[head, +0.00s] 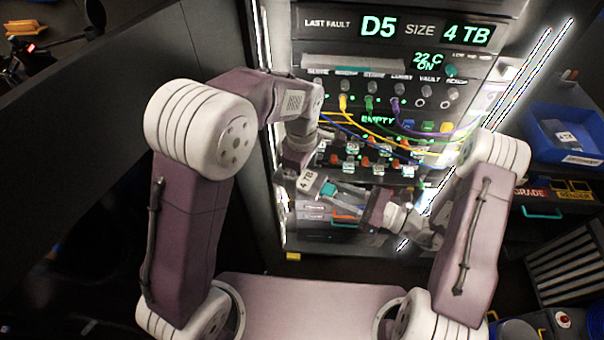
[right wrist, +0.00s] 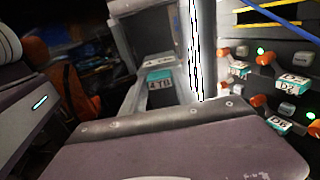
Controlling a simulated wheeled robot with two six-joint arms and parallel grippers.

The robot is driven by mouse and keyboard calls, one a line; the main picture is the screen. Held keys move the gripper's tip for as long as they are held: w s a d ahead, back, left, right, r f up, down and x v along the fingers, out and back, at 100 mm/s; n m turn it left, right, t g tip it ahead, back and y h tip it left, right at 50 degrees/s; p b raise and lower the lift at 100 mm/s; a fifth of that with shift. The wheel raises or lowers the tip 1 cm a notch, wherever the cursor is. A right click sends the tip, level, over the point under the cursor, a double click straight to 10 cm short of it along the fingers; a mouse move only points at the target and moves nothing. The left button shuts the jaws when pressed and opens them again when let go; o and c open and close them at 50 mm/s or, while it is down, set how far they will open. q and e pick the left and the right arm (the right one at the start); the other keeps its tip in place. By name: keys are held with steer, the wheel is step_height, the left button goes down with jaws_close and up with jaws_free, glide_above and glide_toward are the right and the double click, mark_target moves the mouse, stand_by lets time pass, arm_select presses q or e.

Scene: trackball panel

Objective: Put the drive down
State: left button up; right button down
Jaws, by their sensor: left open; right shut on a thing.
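The drive (head: 308,183), a light block with a "4 TB" label, is in front of the server panel in the head view. My right gripper (head: 342,191) reaches in from the right and is shut on it. In the right wrist view the drive (right wrist: 160,84) shows its teal and white "4 TB" label beyond the purple gripper body. My left gripper (head: 299,165) is open and points down close to the drive's left end. I cannot tell whether it touches the drive. Its fingertips are mostly hidden.
The panel has a display (head: 395,27) reading "D5" and "4 TB", with coloured cables and rows of labelled drive bays (head: 365,160) below. A blue bin (head: 565,135) holding an item stands at the right. A drawer with a teal handle (head: 543,213) lies below it.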

arm_select(q)
steer(key=c, duration=1.6)
arm_select(e)
steer(key=c, duration=1.3)
jaws_free()
steer(key=o, duration=0.4)
steer(key=shift+o, duration=0.2)
